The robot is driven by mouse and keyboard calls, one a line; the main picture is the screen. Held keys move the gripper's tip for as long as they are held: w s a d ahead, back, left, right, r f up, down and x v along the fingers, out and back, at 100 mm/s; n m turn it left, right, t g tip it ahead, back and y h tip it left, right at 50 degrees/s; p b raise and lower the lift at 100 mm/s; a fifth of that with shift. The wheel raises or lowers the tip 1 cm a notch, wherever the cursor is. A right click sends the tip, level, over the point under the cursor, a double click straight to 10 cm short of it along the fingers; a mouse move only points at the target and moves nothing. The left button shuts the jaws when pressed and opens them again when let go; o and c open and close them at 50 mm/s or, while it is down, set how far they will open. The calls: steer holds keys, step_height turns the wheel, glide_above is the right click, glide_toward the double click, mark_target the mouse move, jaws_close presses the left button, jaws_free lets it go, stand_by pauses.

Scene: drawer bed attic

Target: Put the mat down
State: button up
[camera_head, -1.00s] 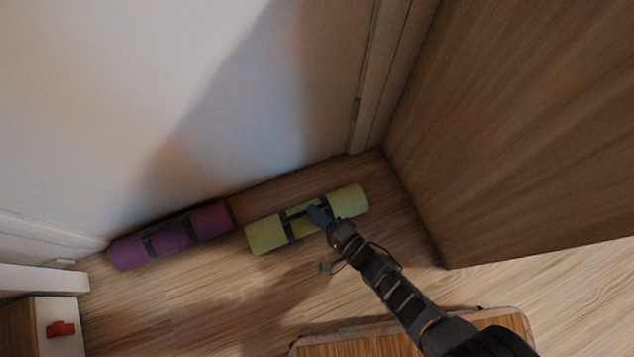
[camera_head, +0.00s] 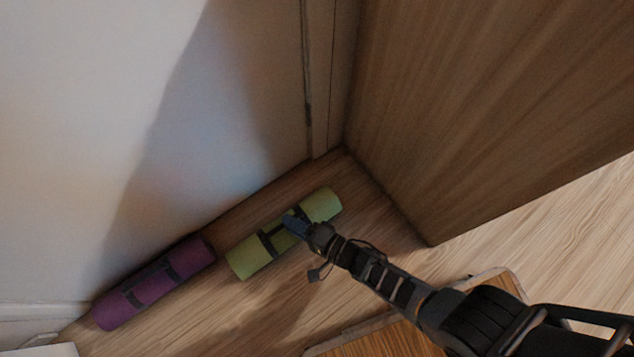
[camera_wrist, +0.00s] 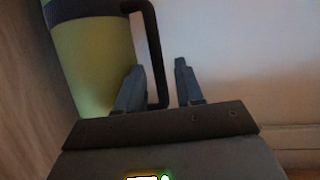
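The rolled green mat (camera_head: 258,257) lies by the wall, apparently on the wood floor, with dark straps around it and a black carry handle. It fills the upper left of the wrist view (camera_wrist: 98,62). My gripper (camera_head: 291,222) is at the middle of the mat, by the handle. In the wrist view my gripper (camera_wrist: 160,68) has its two fingers apart. The black handle (camera_wrist: 157,45) passes between them, with a visible gap to the right finger. Any contact with the left finger is unclear.
A rolled purple mat (camera_head: 155,283) with dark straps lies just left of the green mat along the white wall (camera_head: 110,120). A tall wooden panel (camera_head: 480,110) stands to the right. Bare floor (camera_head: 265,310) is in front of the mats.

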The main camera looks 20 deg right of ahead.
steer(key=shift+s, duration=0.1)
steer(key=p+v, duration=0.4)
steer(key=v, duration=0.8)
steer(key=shift+p, duration=0.3)
